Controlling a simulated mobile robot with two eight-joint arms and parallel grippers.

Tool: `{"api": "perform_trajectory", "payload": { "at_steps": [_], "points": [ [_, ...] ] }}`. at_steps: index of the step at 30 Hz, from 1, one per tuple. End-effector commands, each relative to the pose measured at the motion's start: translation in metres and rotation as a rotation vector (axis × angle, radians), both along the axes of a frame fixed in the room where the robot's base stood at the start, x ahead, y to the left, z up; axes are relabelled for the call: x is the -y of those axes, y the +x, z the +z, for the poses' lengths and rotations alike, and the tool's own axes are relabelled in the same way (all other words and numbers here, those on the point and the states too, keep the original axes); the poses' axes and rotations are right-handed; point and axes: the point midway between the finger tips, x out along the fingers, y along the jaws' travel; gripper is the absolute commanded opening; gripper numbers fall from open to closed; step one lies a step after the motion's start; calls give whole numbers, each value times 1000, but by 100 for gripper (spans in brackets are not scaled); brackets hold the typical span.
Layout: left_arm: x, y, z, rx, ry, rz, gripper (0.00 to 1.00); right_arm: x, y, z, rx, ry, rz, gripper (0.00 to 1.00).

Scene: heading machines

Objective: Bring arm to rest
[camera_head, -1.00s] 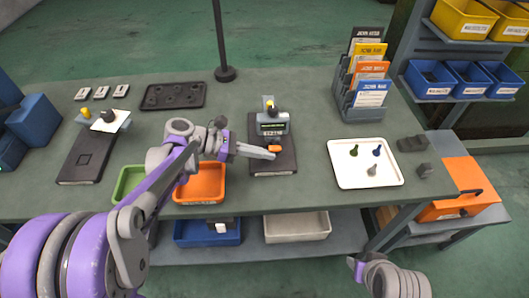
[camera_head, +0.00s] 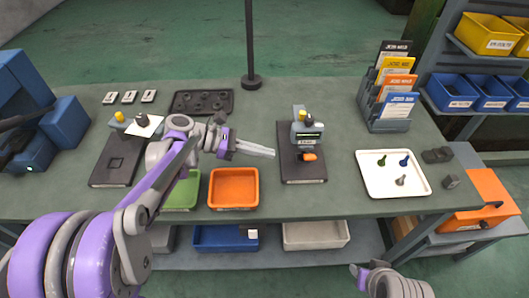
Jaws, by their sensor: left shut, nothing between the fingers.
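My left arm comes in from the left over the table. Its gripper (camera_head: 272,153) is shut and empty, pointing right, just left of the small grey machine (camera_head: 307,128) on its dark base plate (camera_head: 302,168). An orange piece (camera_head: 309,157) lies on that base plate, in front of the machine. My right gripper (camera_head: 357,271) shows only in part at the bottom edge, in front of the table, and its jaws cannot be made out.
A white tray (camera_head: 393,191) with several small pieces is right. A card rack (camera_head: 388,124) and a black pole (camera_head: 250,50) stand at the back.

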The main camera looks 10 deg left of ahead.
Motion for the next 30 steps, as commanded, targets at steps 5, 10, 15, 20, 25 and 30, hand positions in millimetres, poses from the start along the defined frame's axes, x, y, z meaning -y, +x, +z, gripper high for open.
{"api": "perform_trajectory", "payload": {
  "at_steps": [5,10,15,20,25,30],
  "points": [
    [0,0,0,-1,1,-1,0,0,0,0,0,0,0,43],
    [0,0,0,-1,1,-2,0,0,0,0,0,0,0,43],
    [0,0,0,-1,1,-2,0,0,0,0,0,0,0,43],
    [6,-9,-3,42,61,-21,0,0,0,1,1,0,0,43],
    [19,-53,-21,263,357,-143,0,0,2,7,3,0,0,43],
    [11,-115,-50,589,766,-424,0,0,3,13,7,0,0,43]
  ]
}}
